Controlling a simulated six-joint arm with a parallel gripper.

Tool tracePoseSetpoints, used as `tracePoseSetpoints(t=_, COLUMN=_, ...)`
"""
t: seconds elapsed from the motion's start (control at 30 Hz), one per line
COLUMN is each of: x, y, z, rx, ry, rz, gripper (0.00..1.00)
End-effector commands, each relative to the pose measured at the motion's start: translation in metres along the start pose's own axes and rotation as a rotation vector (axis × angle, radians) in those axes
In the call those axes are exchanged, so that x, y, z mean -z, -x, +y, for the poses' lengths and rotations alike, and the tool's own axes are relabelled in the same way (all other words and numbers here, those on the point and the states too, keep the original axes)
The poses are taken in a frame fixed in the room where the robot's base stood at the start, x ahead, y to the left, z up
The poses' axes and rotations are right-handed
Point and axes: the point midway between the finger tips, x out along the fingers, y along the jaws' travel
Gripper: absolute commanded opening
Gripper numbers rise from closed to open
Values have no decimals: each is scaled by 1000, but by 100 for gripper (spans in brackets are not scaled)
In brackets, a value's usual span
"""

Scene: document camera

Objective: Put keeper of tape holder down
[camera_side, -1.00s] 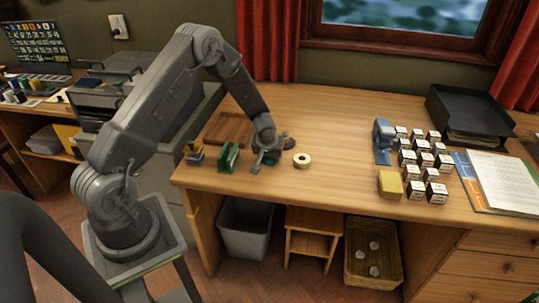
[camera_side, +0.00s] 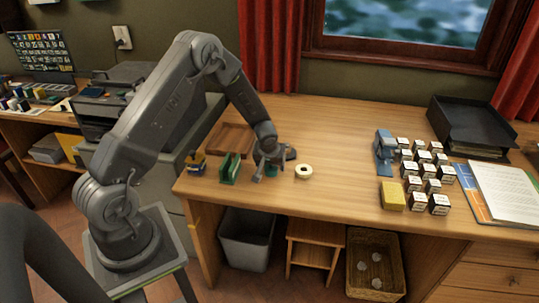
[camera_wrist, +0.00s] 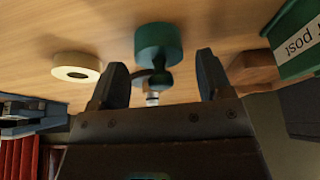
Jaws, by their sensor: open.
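My gripper (camera_side: 266,168) is low over the left part of the desk, near its front edge. In the wrist view my gripper (camera_wrist: 158,75) has its fingers apart, with a gap on both sides. A green round piece (camera_wrist: 156,43) with a narrower neck and a pale tip shows beyond and between the fingers. It appears to be the keeper; a bit of its green (camera_side: 271,171) shows under my gripper in the side view. I cannot tell exactly how it rests. A cream tape roll (camera_side: 303,171) lies flat to the right and also shows in the wrist view (camera_wrist: 77,67).
A green holder (camera_side: 231,167) stands close left of my gripper. A small yellow-and-blue item (camera_side: 196,161) is farther left, a wooden tray (camera_side: 232,138) behind. A blue device (camera_side: 384,150), several small boxes (camera_side: 414,184) and a yellow block (camera_side: 392,195) stand right. The desk middle is clear.

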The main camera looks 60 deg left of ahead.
Motion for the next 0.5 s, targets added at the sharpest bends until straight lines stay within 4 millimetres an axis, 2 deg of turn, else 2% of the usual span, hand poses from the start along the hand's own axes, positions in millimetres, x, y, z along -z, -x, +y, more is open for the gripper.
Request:
tracePoseSetpoints(t=0.3, x=1, y=66, z=0, rx=-2, ry=1, rz=4, gripper=72)
tracePoseSetpoints(t=0.5, x=0, y=96, z=0, rx=-2, ry=0, rz=3, gripper=72)
